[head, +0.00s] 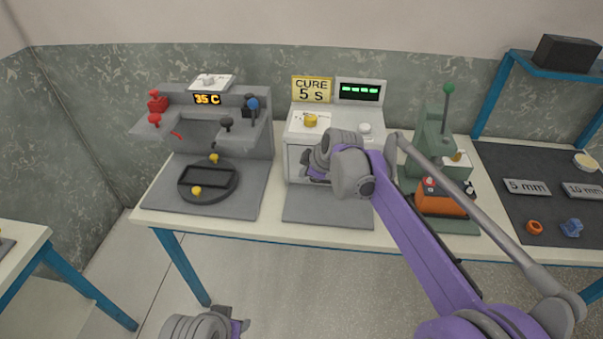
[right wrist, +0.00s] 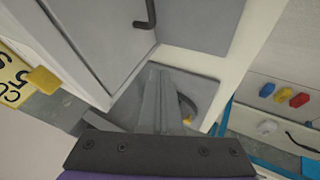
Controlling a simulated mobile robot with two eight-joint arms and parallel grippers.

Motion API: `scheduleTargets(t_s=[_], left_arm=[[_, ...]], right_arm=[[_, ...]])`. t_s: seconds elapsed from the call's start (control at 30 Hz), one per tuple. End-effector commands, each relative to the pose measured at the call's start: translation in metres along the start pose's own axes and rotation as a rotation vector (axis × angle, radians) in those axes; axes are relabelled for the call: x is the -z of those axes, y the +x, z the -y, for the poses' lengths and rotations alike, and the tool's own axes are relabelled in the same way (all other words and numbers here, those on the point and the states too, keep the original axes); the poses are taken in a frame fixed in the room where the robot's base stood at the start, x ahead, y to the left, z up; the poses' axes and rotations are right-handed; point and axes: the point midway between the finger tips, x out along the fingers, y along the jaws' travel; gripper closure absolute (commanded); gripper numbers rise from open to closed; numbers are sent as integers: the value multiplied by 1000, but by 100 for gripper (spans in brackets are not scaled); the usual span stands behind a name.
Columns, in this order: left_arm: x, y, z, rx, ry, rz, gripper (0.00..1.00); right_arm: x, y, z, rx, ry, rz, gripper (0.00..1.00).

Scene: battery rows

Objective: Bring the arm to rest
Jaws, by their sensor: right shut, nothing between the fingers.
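My right arm comes in from the right in the head view. Its purple-and-grey gripper (head: 316,178) is in front of the cure machine (head: 298,150), above the grey plate at its foot. In the right wrist view its grey fingers (right wrist: 163,98) are together with nothing between them. Whether the gripper touches the machine I cannot tell. My left gripper (head: 238,325) shows only partly at the bottom edge of the head view, low in front of the table, and its fingers cannot be made out.
A heated station (head: 258,150) reading 35 C, with a dark round plate (head: 222,192), stands left. A green press (head: 428,135) with an orange block (head: 440,203) stands right of the cure machine. A dark mat (head: 490,160) carries labels and small parts. The floor in front is clear.

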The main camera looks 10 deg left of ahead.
Motion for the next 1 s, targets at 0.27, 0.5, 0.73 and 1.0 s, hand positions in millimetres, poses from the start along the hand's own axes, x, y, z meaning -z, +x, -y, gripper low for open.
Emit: scheduleTargets(t_s=[0.27, 0.5, 0.73, 1.0], left_arm=[[2, -2, 0, 0, 0, -1, 50], [2, -3, 0, 0, 0, -1, 50], [10, -14, 0, 0, 0, -6, 50], [25, -35, 0, 0, 0, -16, 50]], right_arm=[[0, -41, 0, 1, 2, 0, 100], [-2, -49, 1, 1, 9, 2, 100], [-43, -102, 29, -17, 227, 65, 100], [-129, -186, 121, -96, 711, 190, 100]])
